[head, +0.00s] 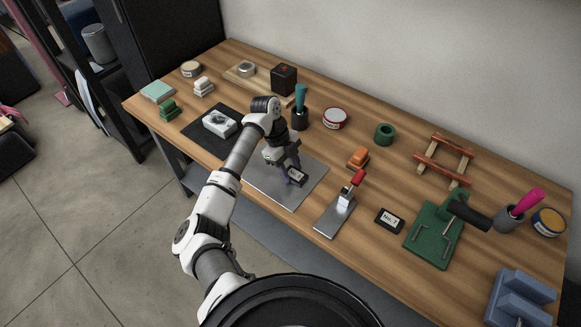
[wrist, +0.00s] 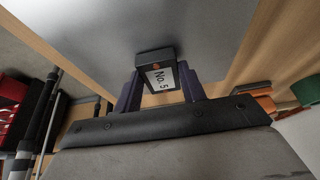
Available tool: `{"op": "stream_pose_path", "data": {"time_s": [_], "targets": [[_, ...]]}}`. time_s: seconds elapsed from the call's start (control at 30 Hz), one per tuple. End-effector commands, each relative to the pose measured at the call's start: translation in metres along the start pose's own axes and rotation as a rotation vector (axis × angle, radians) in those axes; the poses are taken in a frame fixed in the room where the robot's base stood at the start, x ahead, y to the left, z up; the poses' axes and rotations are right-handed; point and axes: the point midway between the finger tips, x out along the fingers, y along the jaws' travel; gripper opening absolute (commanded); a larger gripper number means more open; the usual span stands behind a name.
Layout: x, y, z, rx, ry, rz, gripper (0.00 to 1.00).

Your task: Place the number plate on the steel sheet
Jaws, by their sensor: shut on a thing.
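The number plate (head: 297,176), a small black block with a white "No. 5" label, is between the fingers of my gripper (head: 291,168). In the wrist view the number plate (wrist: 160,76) shows between two dark purple fingers of my gripper (wrist: 160,88), which is shut on it. The grey steel sheet (head: 284,195) lies flat on the wooden table below the plate. The steel sheet (wrist: 100,35) fills the upper middle of the wrist view. The plate is over the sheet's right part; I cannot tell whether it touches it.
A red-handled tool on a metal base (head: 340,207) stands right of the sheet. A second labelled plate (head: 390,221) lies farther right, beside a green press (head: 433,237). A black mat (head: 200,142) with a white block is at left. A cup with a teal handle (head: 299,119) stands behind.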

Motion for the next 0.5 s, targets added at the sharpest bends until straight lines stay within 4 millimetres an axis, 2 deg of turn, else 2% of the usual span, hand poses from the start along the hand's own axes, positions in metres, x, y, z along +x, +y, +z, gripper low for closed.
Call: {"op": "stream_pose_path", "data": {"time_s": [0.03,0.07,0.2,0.5], "targets": [[0.0016,0.0001,0.0009,-0.001,0.000,0.000,0.08],[0.0016,0.0001,0.0009,-0.001,0.000,0.000,0.43],[0.0013,0.0001,0.0007,-0.001,0.000,0.000,0.61],[0.0000,0.0000,0.0001,0.000,0.000,0.000,0.62]]}}
